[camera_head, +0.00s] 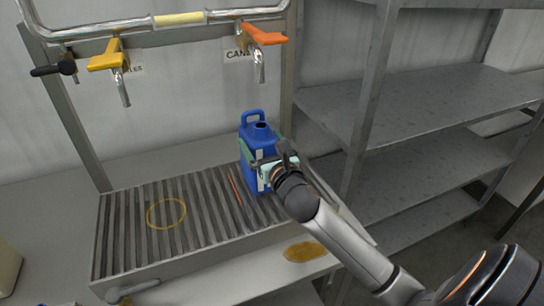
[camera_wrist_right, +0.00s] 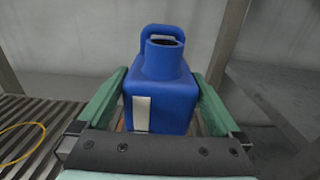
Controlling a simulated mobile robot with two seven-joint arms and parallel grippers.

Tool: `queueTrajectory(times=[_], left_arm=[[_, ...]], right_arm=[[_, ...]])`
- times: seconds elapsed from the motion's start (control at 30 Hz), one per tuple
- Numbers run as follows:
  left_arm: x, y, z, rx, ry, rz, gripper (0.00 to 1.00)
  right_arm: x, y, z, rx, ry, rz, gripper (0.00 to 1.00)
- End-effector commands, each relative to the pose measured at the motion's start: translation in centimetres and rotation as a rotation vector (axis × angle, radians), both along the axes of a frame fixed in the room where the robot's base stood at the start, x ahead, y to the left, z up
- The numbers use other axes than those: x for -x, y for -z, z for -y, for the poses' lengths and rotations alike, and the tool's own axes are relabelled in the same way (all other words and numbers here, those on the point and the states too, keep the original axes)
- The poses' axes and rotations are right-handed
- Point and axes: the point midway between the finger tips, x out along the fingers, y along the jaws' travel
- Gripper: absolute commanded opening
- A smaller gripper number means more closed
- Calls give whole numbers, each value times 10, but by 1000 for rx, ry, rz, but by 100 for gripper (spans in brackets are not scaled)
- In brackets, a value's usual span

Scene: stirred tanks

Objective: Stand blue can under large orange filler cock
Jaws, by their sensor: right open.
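The blue can (camera_head: 258,136) stands upright on the slatted drain grate (camera_head: 200,235), at its right part. In the head view it shows below the orange filler cock (camera_head: 262,36), whose spout hangs above it with a gap. In the right wrist view the can (camera_wrist_right: 160,95) shows its open neck, loop handle and a pale label. My right gripper (camera_head: 264,155) is open, with one green finger on each side of the can; I cannot tell whether they touch it. My left gripper is not in view.
A yellow-handled cock (camera_head: 108,58) and a small black one (camera_head: 58,69) hang further left. A yellow ring (camera_head: 166,213) marks the grate; an orange mark (camera_head: 234,190) shows beside the can. Grey shelves (camera_head: 420,110) stand right. The grate's left part is clear.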

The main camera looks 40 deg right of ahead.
Motion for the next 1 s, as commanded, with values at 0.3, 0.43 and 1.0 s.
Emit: queueTrajectory(times=[0.3,0.43,1.0], left_arm=[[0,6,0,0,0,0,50],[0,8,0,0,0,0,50],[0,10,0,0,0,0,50]], right_arm=[[61,2,-14,0,-1,-3,100],[83,2,-20,-1,0,-2,100],[107,-1,-25,0,1,1,100]])
